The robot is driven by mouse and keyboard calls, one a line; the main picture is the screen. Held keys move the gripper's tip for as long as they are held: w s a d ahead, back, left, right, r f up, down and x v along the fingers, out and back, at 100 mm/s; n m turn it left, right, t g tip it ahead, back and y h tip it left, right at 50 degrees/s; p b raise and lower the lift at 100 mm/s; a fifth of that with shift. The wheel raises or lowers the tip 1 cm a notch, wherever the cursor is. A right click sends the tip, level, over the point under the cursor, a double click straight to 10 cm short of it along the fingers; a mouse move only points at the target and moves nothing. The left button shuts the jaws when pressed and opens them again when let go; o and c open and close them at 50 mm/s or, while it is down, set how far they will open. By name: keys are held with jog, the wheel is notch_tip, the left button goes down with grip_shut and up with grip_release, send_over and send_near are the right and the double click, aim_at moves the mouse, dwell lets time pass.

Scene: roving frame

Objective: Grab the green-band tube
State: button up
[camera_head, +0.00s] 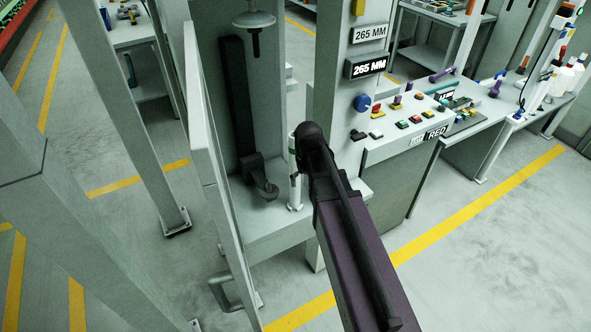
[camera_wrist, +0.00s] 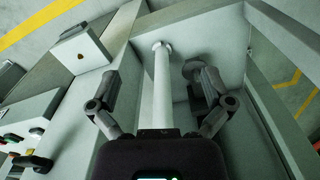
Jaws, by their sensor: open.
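A slim white tube (camera_head: 295,190) stands upright on a small foot inside the open-fronted grey cabinet. My dark arm end hides part of it in the head view. A small dark greenish mark shows on it there, too small to be sure it is a band. In the wrist view the white tube (camera_wrist: 161,82) runs up the middle to a round end. My gripper (camera_wrist: 158,98) is open, with one finger on each side of the tube and a gap on both sides. Its fingers are hidden in the head view.
A dark fixture (camera_head: 258,178) stands behind and left of the tube in the cabinet. A grey door (camera_head: 213,150) with a handle hangs open at left. A control panel (camera_head: 400,125) with coloured buttons is at right.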

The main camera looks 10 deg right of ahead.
jog(key=w+r+p, duration=1.2)
jog(key=w+r, duration=0.2)
jog(key=w, duration=0.4)
jog(key=shift+a+r+p, duration=0.15)
jog(key=shift+p, duration=0.25)
notch_tip(320, 180, down, 9)
jog(key=b, duration=0.8)
jog(key=shift+r+b, duration=0.2)
jog(key=shift+b, duration=0.15)
jog(key=shift+w, duration=0.1)
jog(key=shift+w+f+b, duration=0.2)
jog(key=shift+f+b, duration=2.4)
jog(key=c, duration=1.2)
